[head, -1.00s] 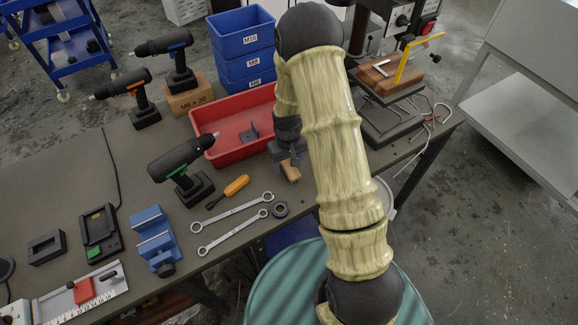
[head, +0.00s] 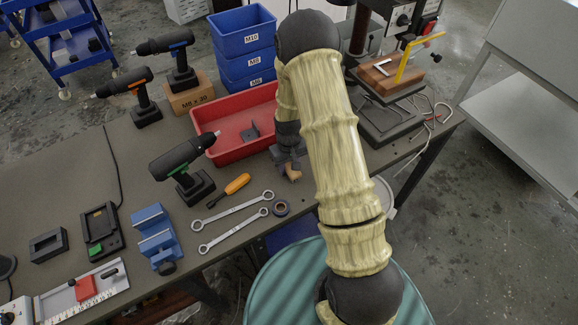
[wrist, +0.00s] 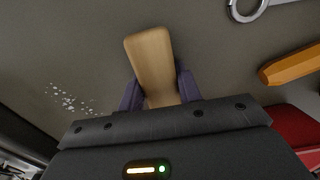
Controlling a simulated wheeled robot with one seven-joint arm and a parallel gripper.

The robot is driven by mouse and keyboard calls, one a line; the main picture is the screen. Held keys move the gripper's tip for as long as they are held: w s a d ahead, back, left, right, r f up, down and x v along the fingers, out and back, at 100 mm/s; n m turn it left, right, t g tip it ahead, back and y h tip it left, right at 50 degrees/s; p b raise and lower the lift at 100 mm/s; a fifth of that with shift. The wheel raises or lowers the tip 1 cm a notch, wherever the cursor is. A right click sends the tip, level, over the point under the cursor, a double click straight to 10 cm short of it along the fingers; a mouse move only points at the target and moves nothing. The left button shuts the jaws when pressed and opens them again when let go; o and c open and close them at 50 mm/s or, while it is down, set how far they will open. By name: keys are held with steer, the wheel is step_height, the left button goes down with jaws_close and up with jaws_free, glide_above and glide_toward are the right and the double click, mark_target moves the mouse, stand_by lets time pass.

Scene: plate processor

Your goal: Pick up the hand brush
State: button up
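The hand brush (wrist: 150,58) shows as a pale wooden handle in the wrist view, between my gripper's two dark fingers. In the head view a short piece of the handle (head: 293,174) shows under my gripper, near the front edge of the bench. My gripper (wrist: 160,92) appears shut on the handle, with a finger against each side. In the head view my gripper (head: 287,160) is low over the bench, partly behind my arm. The brush's bristle end is hidden.
A red bin (head: 225,150) stands just behind my gripper. An orange screwdriver (head: 237,184), two wrenches (head: 232,211) and a tape roll (head: 281,208) lie to the left. Pale flecks (wrist: 70,102) lie on the bench near the handle. A drill press base (head: 390,120) stands to the right.

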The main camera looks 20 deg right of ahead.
steer(key=shift+r, duration=0.1)
steer(key=shift+w+r, duration=0.1)
steer(key=shift+r, duration=0.5)
step_height(320, 180, up, 2)
steer(key=shift+r+b, duration=0.15)
steer(key=shift+b, duration=0.25)
steer(key=s+d+p, duration=0.2)
steer(key=s, duration=0.6)
steer(key=s+d+p, duration=0.2)
steer(key=s+p, duration=0.1)
steer(key=s, duration=0.6)
steer(key=shift+s+d, duration=0.25)
steer(key=shift+d, duration=0.1)
